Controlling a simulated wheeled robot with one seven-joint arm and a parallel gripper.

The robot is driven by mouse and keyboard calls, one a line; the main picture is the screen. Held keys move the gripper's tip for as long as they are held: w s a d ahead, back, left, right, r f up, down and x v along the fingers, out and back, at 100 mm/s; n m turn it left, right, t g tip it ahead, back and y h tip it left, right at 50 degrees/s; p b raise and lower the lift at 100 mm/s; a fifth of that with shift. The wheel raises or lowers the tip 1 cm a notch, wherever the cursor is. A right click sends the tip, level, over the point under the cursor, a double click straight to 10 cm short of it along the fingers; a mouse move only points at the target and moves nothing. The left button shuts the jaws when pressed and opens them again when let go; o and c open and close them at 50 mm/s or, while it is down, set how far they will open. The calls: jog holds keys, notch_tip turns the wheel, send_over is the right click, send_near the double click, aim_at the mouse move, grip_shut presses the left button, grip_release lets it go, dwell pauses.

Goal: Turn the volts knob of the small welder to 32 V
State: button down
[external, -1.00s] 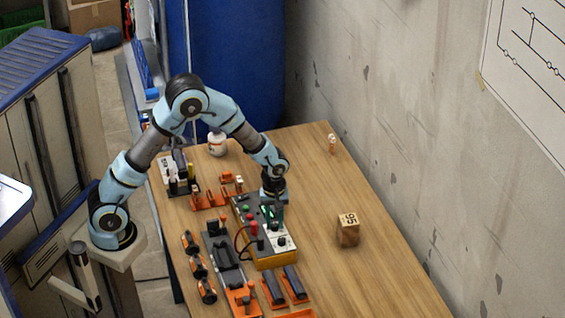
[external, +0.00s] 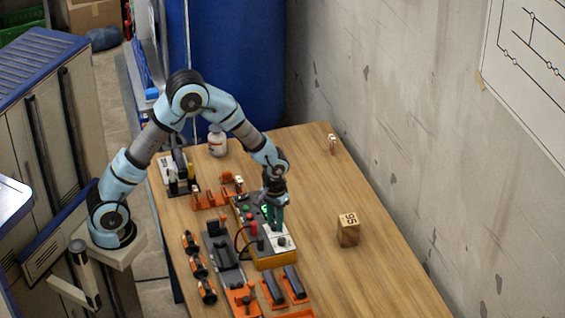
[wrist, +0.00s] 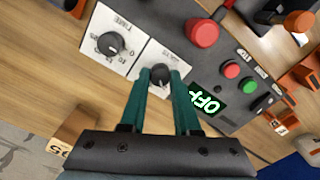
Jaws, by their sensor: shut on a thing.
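The small welder (external: 275,263) stands on the bench, an orange-based box with a dark grey top panel. In the wrist view its panel (wrist: 240,55) carries two white plates with black knobs. One knob (wrist: 160,73) sits between the teal fingertips of my gripper (wrist: 161,76), which is shut on it. The lettering on its plate is mostly hidden by the fingers. The other knob (wrist: 110,44) is free, on a plate with printed marks. In the external view my gripper (external: 276,228) points down onto the panel.
A wooden block marked 95 (external: 348,230) stands right of the welder. Orange holders, cables and dark trays crowd its left and front. The bench's right side is mostly clear.

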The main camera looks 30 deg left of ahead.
aim_at(275, 224)
jog(key=m, duration=0.4)
jog(key=shift+m, duration=0.3)
jog(key=shift+m+p, duration=0.5)
jog(key=shift+m, duration=1.3)
jog(key=shift+d, duration=0.1)
jog(key=c, duration=0.6)
grip_release()
notch_tip(275, 224, up, 11)
jog(key=shift+f+b, duration=0.1)
jog(key=shift+b, duration=0.8)
